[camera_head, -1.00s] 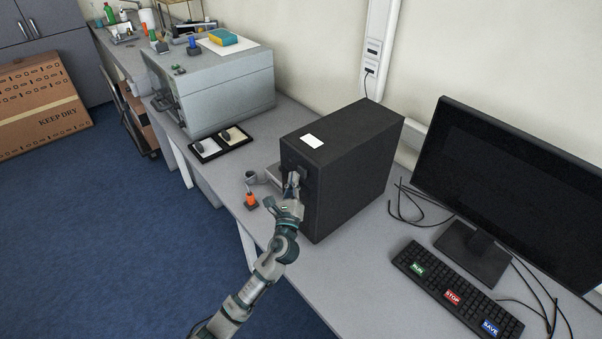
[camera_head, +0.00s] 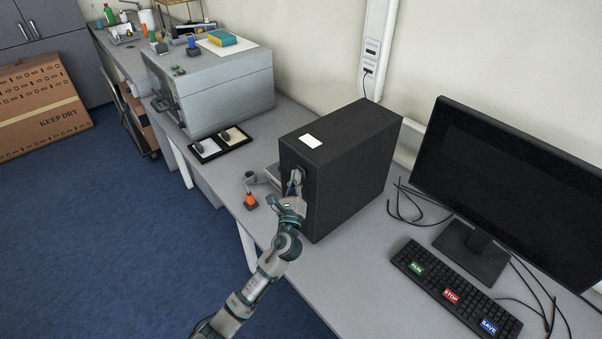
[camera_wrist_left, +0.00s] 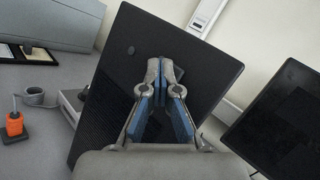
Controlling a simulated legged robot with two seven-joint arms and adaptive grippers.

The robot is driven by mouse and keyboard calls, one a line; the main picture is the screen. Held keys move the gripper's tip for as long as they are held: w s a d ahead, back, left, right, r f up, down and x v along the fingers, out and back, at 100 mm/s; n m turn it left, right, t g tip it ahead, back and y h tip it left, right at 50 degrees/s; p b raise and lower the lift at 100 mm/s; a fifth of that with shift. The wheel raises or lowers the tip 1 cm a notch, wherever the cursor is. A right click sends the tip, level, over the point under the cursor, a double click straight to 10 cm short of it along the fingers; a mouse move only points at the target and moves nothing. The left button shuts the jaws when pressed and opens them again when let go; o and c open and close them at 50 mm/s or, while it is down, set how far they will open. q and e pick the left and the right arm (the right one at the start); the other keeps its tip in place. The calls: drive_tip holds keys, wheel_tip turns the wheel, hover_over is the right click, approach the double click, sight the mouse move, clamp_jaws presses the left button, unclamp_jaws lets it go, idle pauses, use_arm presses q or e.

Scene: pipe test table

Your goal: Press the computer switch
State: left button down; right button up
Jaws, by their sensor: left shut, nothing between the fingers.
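The black computer tower (camera_head: 352,165) stands upright on the grey table, with a white label on its top. In the left wrist view its front face (camera_wrist_left: 200,60) fills the middle, with a small round button (camera_wrist_left: 131,50), which looks like the switch, up and left of my fingertips. My left gripper (camera_head: 296,178) is at the tower's front face in the head view. In the left wrist view my left gripper (camera_wrist_left: 160,66) is shut and empty, its fingertips together in front of the face; I cannot tell whether they touch it. My right gripper is not in view.
A monitor (camera_head: 510,190) and a keyboard (camera_head: 455,290) stand right of the tower, with loose cables between. A grey box-shaped machine (camera_head: 225,95) stands at the back left. An orange-handled item (camera_head: 250,200) and a grey cup-like piece stand left of the tower.

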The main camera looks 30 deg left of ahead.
use_arm(q)
drive_tip(key=shift+w+a+f, duration=0.15)
drive_tip(key=shift+w+a, duration=0.1)
drive_tip(key=shift+a, duration=0.05)
drive_tip(key=shift+d, duration=0.2)
idle(0.3)
drive_tip(key=shift+s+a+p, duration=0.35)
drive_tip(key=shift+s+p, duration=0.05)
drive_tip(key=shift+s, duration=0.4)
drive_tip(key=s, duration=0.1)
drive_tip(key=s+a+p, duration=0.1)
drive_tip(key=s, duration=0.1)
drive_tip(key=s+a, duration=0.1)
drive_tip(key=shift+s, duration=0.3)
idle(0.6)
